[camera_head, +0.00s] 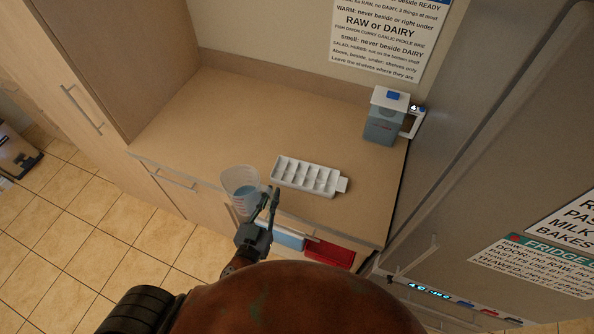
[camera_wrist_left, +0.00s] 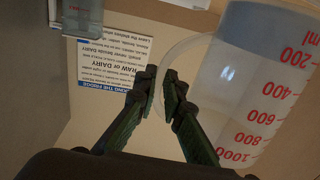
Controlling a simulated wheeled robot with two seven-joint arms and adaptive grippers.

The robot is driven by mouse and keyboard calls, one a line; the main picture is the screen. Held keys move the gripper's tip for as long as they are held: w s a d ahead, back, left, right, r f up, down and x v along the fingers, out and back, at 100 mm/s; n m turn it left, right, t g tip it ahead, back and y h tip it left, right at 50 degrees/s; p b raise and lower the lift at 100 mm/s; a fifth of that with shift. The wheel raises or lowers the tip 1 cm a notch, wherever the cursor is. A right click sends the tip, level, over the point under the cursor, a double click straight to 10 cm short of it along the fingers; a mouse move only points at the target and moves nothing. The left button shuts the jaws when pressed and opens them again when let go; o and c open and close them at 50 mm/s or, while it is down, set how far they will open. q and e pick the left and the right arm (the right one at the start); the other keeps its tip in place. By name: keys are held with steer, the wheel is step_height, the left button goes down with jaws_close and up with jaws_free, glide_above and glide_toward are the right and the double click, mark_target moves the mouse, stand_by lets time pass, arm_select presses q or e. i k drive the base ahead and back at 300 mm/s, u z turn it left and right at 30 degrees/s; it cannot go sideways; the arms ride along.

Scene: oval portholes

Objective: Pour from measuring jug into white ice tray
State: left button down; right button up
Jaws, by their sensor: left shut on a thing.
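The measuring jug (camera_head: 240,183) is clear with pale blue liquid inside. It is at the counter's front edge, left of the tray, and looks roughly upright. My left gripper (camera_head: 272,195) is shut on the jug's handle, on its right side. In the left wrist view the gripper's fingers (camera_wrist_left: 168,97) close on the handle, and the jug (camera_wrist_left: 255,75) shows red millilitre marks. The white ice tray (camera_head: 291,178) lies flat on the counter just right of the jug, with two rows of compartments that look empty. My right gripper is out of view.
A grey-blue jug-like container with a white lid (camera_head: 381,126) stands at the counter's back right. A tall fridge (camera_head: 480,150) borders the right side. A cabinet wall (camera_head: 120,50) stands at left. The counter (camera_head: 240,110) behind the tray is clear.

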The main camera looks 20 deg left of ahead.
mark_target(297, 174)
steer(key=z, duration=0.05)
steer(key=k, duration=1.15)
steer(key=u, duration=0.05)
steer(key=i, duration=0.7)
steer(key=z, duration=0.65)
